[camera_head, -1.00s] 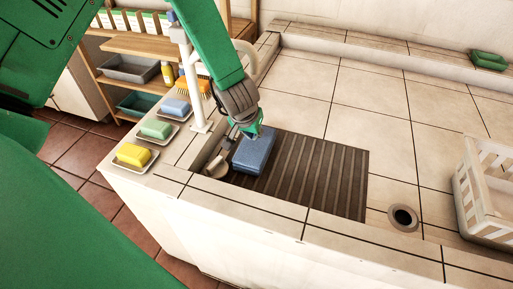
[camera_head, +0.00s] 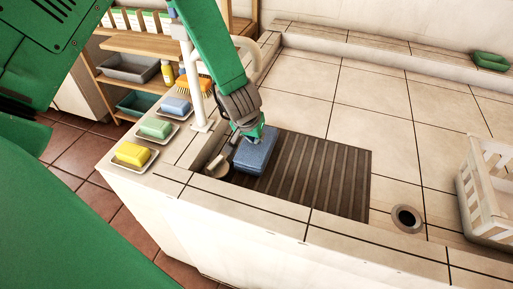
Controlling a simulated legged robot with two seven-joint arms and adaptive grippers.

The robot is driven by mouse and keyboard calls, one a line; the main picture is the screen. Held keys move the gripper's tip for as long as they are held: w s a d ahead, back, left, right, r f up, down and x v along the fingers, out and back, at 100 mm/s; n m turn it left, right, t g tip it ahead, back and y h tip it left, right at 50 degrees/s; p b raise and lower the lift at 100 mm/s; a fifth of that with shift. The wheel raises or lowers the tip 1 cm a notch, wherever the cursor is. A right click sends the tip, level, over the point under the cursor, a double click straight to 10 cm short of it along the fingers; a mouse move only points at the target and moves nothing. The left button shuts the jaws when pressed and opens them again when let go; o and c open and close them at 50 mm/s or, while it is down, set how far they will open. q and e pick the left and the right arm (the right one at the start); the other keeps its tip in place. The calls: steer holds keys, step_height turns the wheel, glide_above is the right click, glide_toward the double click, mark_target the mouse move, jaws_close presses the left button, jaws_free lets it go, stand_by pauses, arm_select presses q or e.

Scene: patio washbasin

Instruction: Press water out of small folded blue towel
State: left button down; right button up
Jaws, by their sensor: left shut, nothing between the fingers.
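The small folded blue towel (camera_head: 256,156) lies on the left end of the dark ribbed drain board (camera_head: 318,178) in the washbasin. My left gripper (camera_head: 254,137) points down at the towel's upper part, at or just above its top face; I cannot tell whether it touches. Its fingers look shut with nothing between them. The gripper hides the towel's far left corner. My right gripper is not in view.
Yellow (camera_head: 132,153), green (camera_head: 156,128) and blue (camera_head: 176,105) blocks sit in dishes on the left ledge, near a white post (camera_head: 193,85). A drain hole (camera_head: 407,218) and a white crate (camera_head: 487,190) are at right. Open tile lies behind the board.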

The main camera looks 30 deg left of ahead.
arm_select(q)
steer(key=shift+d+r, duration=0.1)
steer(key=shift+d, duration=0.4)
steer(key=shift+d+r, duration=0.1)
steer(key=shift+d, duration=0.3)
steer(key=shift+a+f, duration=0.25)
steer(key=shift+a, duration=0.45)
steer(key=shift+d+r, duration=0.1)
steer(key=shift+d, duration=0.4)
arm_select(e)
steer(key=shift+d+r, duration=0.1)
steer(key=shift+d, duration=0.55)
arm_select(q)
steer(key=shift+a+p, duration=0.3)
steer(key=shift+p, duration=0.1)
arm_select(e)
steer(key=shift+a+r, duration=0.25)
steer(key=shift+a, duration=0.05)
arm_select(q)
steer(key=shift+d, duration=0.15)
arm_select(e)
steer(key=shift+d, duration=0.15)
arm_select(q)
steer(key=shift+s+f, duration=0.15)
steer(key=shift+f, duration=0.15)
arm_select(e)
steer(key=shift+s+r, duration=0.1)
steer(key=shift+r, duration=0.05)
arm_select(q)
steer(key=shift+s+f, duration=0.15)
